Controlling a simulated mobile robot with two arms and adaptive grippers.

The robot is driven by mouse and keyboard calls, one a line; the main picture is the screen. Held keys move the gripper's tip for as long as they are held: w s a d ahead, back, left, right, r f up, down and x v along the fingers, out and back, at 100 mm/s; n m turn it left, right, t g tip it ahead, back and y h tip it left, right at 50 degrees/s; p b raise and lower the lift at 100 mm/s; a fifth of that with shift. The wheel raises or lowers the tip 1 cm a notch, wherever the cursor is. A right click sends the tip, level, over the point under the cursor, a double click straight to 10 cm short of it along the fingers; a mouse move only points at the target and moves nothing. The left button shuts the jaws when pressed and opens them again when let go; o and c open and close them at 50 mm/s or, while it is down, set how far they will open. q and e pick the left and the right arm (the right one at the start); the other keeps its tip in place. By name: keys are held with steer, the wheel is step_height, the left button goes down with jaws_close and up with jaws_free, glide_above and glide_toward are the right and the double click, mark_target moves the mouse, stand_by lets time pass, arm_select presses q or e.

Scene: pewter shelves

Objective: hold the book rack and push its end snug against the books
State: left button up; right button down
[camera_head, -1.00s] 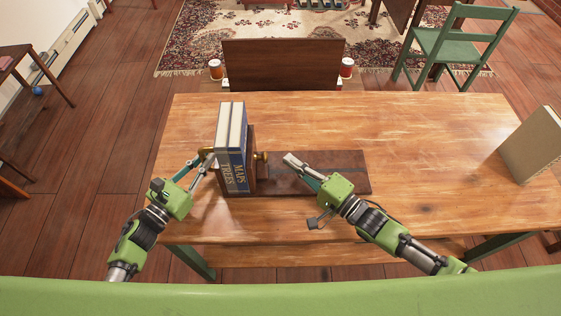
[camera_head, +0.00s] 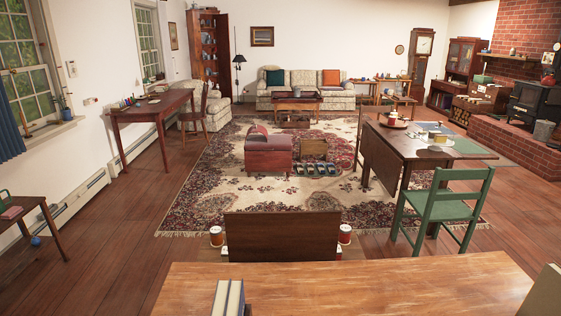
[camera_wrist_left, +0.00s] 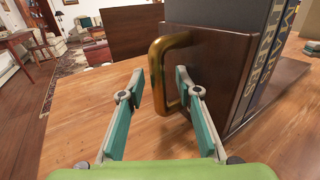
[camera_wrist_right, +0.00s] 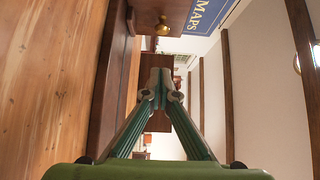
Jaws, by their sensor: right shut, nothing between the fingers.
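The book rack (camera_wrist_left: 210,45) has a dark wooden end with a brass loop handle (camera_wrist_left: 160,75) in the left wrist view. Books (camera_wrist_left: 270,50) stand upright right behind that end. My left gripper (camera_wrist_left: 160,75) is open, with its fingers on either side of the handle bar; I cannot tell whether they touch it. In the right wrist view, the rack's other end (camera_wrist_right: 155,10) carries a brass knob (camera_wrist_right: 162,28) beside the blue MAPS book (camera_wrist_right: 208,14). My right gripper (camera_wrist_right: 160,80) is shut and empty, apart from the knob. The head view shows only the book tops (camera_head: 228,298).
The wooden table (camera_head: 370,285) has free room to the right of the books. Another book (camera_head: 545,295) stands at its right edge.

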arm_select(q)
steer(key=v, duration=1.2)
